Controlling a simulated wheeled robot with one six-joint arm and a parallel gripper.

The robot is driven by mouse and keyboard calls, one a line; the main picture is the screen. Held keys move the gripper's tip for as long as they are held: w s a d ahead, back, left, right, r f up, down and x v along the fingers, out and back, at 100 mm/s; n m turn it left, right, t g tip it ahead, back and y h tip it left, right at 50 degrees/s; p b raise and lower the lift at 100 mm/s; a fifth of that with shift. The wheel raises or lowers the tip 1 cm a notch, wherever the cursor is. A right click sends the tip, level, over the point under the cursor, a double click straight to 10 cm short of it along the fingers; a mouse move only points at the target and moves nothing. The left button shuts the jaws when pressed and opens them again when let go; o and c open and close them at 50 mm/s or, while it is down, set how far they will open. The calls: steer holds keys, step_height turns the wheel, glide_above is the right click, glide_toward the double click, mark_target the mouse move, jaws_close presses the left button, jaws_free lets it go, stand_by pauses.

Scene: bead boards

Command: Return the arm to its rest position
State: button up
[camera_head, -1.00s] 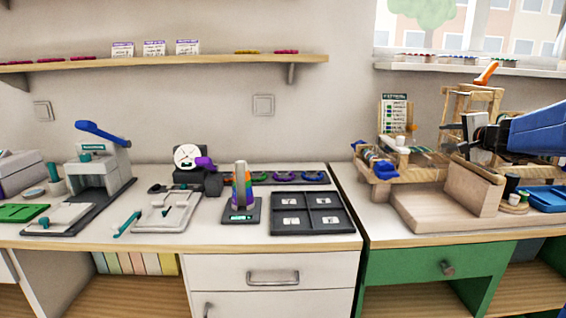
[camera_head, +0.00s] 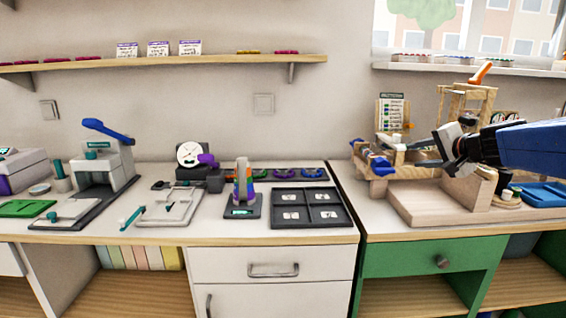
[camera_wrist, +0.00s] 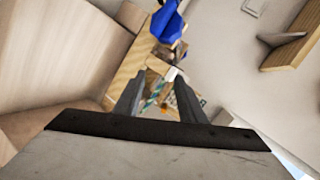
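My gripper (camera_head: 417,154) is at the right in the head view, on the end of my blue arm, pointing left. It is in front of the wooden bead loom (camera_head: 377,172) and above its base. In the wrist view the two fingers of my gripper (camera_wrist: 159,80) stand apart with nothing held between them. Beyond the fingertips are wooden parts and a blue knob (camera_wrist: 168,25). Whether the fingers touch the loom cannot be told.
A wooden block stand (camera_head: 418,208) lies below my gripper, with a blue tray (camera_head: 543,193) to its right. A tall wooden frame (camera_head: 467,100) stands behind. To the left are a black sorting tray (camera_head: 309,221) and a striped cone (camera_head: 243,185). A windowsill (camera_head: 470,68) runs above.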

steer(key=s+a+f+n+g, duration=0.25)
steer(key=s+a+f, duration=0.3)
steer(key=s, duration=0.35)
steer(key=s+a+f+n+g, duration=0.2)
steer(key=s+a+f+n, duration=0.2)
steer(key=s+a, duration=0.4)
steer(key=s+d+f+n+g+h, duration=0.1)
steer(key=s+f+n+g, duration=0.1)
steer(key=s+f, duration=0.4)
steer(key=s+d+f+n+g+h, duration=0.1)
steer(key=s+f, duration=0.6)
steer(key=s, duration=0.7)
steer(key=shift+d+n+g+h, duration=0.4)
steer(key=shift+n+h, duration=0.1)
steer(key=shift+n, duration=0.35)
